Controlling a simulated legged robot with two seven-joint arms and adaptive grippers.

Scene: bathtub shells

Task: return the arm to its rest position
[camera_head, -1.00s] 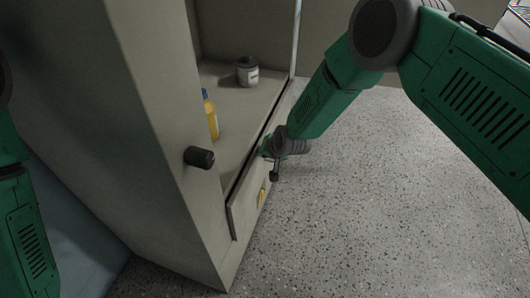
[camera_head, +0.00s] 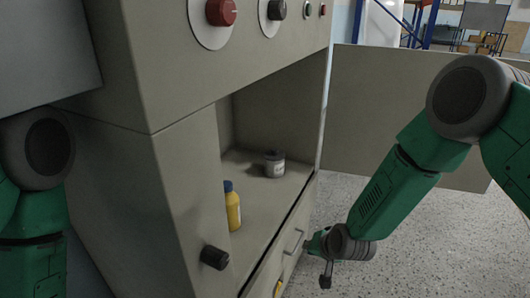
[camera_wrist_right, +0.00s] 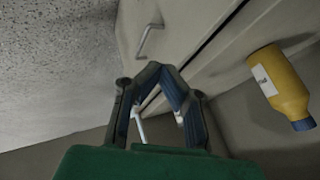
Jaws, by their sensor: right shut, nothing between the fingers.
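My right arm comes in from the right in the head view, and its gripper (camera_head: 316,243) is low in front of the cabinet's drawer front. In the right wrist view the two fingers (camera_wrist_right: 161,72) come together at the tips and are shut, with nothing held. A metal drawer handle (camera_wrist_right: 150,38) lies just beyond the fingertips there, apart from them as far as I can tell; it also shows in the head view (camera_head: 294,241). My left arm shows at the left edge of the head view, but its gripper is out of view.
A grey cabinet (camera_head: 165,200) with knobs fills the left and middle. Its open shelf holds a yellow bottle (camera_head: 232,208) and a grey jar (camera_head: 274,166). A black knob (camera_head: 214,257) sticks out of its front edge. A grey panel (camera_head: 400,110) stands behind my right arm. Speckled floor is clear at right.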

